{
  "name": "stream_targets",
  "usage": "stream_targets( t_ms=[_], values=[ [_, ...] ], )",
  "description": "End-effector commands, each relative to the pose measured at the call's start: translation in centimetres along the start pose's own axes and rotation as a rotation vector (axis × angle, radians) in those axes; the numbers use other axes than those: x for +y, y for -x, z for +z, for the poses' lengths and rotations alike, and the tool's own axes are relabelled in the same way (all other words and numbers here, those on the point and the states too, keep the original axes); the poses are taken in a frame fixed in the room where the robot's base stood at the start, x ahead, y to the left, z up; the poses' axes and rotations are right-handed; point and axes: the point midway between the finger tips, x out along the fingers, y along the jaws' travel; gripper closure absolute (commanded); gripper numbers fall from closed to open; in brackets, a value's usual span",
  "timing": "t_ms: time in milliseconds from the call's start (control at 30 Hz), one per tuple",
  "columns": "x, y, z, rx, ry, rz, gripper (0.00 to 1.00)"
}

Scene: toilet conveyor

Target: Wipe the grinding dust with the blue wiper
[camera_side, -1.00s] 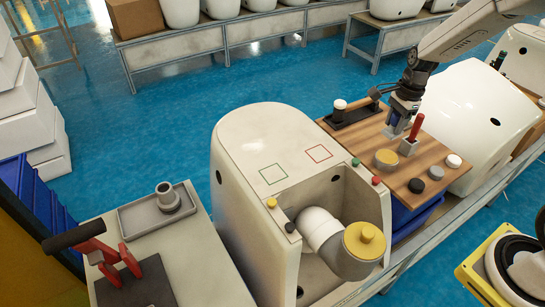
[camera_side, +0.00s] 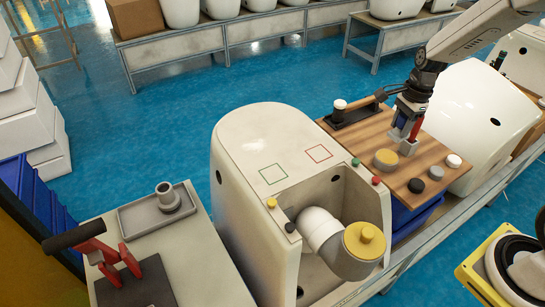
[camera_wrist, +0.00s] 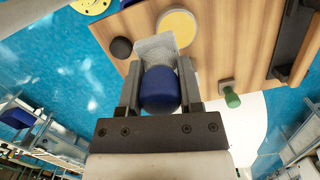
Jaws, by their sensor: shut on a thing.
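The blue wiper (camera_wrist: 160,90) is between my gripper's fingers (camera_wrist: 158,92) in the wrist view. Its rounded blue end faces the camera, and a pale grey, mesh-like part (camera_wrist: 155,47) extends past it. In the side view my gripper (camera_side: 407,124) is low over the wooden board (camera_side: 434,160), with a patch of blue showing between the fingers. A red handle (camera_side: 415,130) shows in front of the fingers, above a grey block. I cannot tell whether the wiper touches the board. I cannot make out any grinding dust.
The board also holds a yellow-topped disc (camera_side: 386,159), a black disc (camera_side: 416,186), a white disc (camera_side: 453,161) and a long black holder (camera_side: 352,114). The white housing (camera_side: 265,133), left of it, bears green and red outlined squares. A green knob (camera_wrist: 231,98) shows in the wrist view.

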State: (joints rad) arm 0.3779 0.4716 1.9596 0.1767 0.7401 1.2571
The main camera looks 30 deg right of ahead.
Motion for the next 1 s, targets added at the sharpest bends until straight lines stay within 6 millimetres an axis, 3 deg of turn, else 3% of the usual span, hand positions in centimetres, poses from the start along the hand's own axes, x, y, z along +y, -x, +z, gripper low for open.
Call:
stream_targets(
  t_ms=[33, 67, 267, 467, 667, 1000],
  values=[
    [0.0, 0.0, 0.0, 0.0, 0.0, 0.0, 0.93],
    [0.0, 0.0, 0.0, 0.0, 0.0, 0.0, 1.0],
    [-0.4, 0.0, 0.3, 0.0, 0.001, -0.001, 1.0],
    [-2.0, 0.1, 1.9, 0.0, 0.006, 0.0, 1.0],
    [-5.2, 0.2, 5.4, 0.001, 0.009, -0.001, 1.0],
    [-10.3, 0.3, 14.7, 0.001, 0.011, 0.001, 1.0]
  ],
)
